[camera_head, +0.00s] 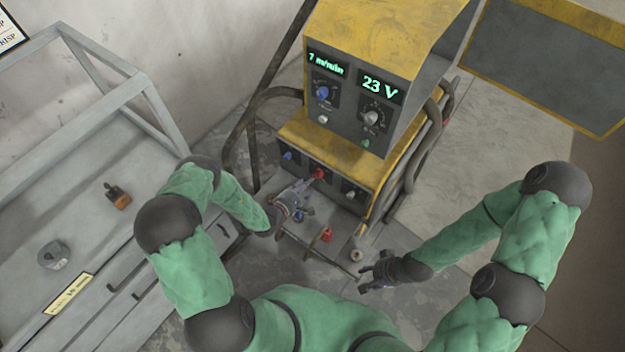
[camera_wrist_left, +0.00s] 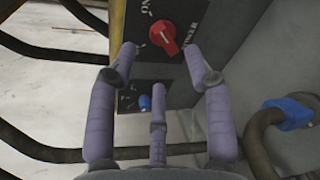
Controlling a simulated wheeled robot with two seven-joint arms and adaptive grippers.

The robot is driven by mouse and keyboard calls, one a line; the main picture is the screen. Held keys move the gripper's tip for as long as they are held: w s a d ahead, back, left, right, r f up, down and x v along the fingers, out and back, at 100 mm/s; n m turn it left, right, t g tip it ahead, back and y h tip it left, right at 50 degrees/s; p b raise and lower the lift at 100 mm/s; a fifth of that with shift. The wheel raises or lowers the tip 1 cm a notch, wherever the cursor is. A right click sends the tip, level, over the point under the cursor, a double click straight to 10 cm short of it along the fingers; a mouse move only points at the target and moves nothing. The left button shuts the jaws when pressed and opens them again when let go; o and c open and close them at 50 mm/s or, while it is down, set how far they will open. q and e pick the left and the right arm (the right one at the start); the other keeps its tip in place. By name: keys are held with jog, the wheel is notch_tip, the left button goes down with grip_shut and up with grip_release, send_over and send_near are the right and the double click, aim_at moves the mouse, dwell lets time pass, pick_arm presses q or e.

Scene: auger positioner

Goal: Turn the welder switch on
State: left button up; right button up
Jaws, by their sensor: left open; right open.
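The yellow and grey welder (camera_head: 345,85) stands in the middle of the head view with its displays lit, reading 7 m/min and 23 V. Its red rotary switch (camera_head: 318,174) is on the lower front panel. In the left wrist view the red switch (camera_wrist_left: 164,36) sits on a dark plate with "ON" lettering above it and more lettering to its right. My left gripper (camera_head: 308,187) is open in front of the switch. In the wrist view its fingers (camera_wrist_left: 160,75) are spread below and beside the switch, apart from it. My right gripper (camera_head: 366,279) is open and empty, low in front of the welder.
A blue knob (camera_head: 288,156) and a grey knob (camera_head: 350,194) flank the switch. Hoses (camera_head: 262,100) curve along the welder's left side. A grey workbench (camera_head: 90,215) with an orange-black item (camera_head: 118,196) stands at left. A yellow-framed panel (camera_head: 550,65) is at upper right.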

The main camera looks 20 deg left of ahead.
pick_arm(q)
jog(key=shift+v, duration=2.75)
jog(key=s+d+m+g+h, duration=0.75)
jog(key=s+d+g, duration=0.45)
jog(key=s+d, duration=0.25)
jog(key=s+a+f+m+g+y, duration=0.25)
jog(key=s+m+g+y, duration=0.3)
jog(key=s+m, duration=0.4)
jog(key=w+r+m+t+y, duration=0.1)
jog(key=t, duration=0.1)
jog(key=w+a+r+m+t+y, duration=0.1)
jog(key=w+r+m+t+y, duration=0.1)
jog(key=shift+w, duration=0.3)
